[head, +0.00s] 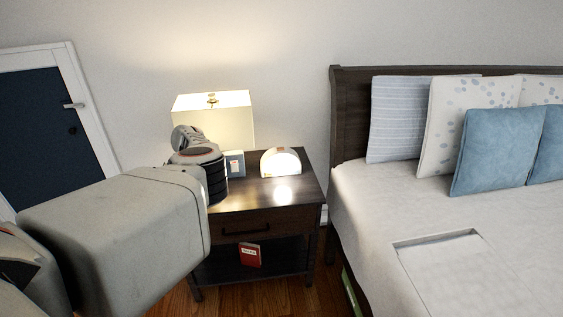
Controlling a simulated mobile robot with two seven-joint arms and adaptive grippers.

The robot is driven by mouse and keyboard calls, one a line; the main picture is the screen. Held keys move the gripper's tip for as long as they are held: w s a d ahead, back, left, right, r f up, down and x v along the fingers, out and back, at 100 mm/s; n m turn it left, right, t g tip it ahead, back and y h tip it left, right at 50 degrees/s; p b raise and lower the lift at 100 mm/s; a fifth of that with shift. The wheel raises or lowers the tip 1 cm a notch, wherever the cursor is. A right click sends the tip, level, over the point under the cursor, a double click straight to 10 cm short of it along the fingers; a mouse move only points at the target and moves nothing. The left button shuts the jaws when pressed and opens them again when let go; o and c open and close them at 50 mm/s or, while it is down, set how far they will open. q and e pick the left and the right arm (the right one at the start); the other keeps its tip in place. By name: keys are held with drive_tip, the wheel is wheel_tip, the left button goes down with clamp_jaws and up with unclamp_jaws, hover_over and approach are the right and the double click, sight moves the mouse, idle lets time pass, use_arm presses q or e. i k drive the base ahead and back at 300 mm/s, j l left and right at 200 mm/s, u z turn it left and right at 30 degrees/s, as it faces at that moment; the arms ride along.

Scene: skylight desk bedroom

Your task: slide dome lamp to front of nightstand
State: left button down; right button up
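The dome lamp (281,162) is a small lit half-round lamp. It stands upright on the top of the dark wood nightstand (254,197), toward the back right, and its glow reflects on the wood in front of it. My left arm reaches in from the left, and its wrist is over the left part of the nightstand. The end of the arm, with what shows of my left gripper (187,139), is in front of the table lamp, left of the dome lamp and apart from it. Its fingers cannot be made out. My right gripper is out of view.
A lit table lamp (226,112) with a cream shade stands at the back left of the nightstand. A small blue-grey box (235,163) stands between the lamps. A red book (250,254) is on the lower shelf. The bed (375,205) is close on the right. The nightstand's front right top is clear.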

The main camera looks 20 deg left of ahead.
sight(280, 163)
drive_tip(key=j+z, duration=0.5)
drive_tip(key=j, duration=0.25)
drive_tip(key=j+z, duration=0.6)
drive_tip(key=i+j+z, duration=0.1)
drive_tip(key=j, duration=0.2)
drive_tip(key=i+j+z, duration=0.2)
drive_tip(key=i+j, duration=0.15)
drive_tip(key=j, duration=0.2)
drive_tip(key=j+u, duration=0.1)
drive_tip(key=j, duration=0.35)
drive_tip(key=k+j+z, duration=0.1)
drive_tip(key=k+j, duration=0.15)
drive_tip(key=k, duration=0.15)
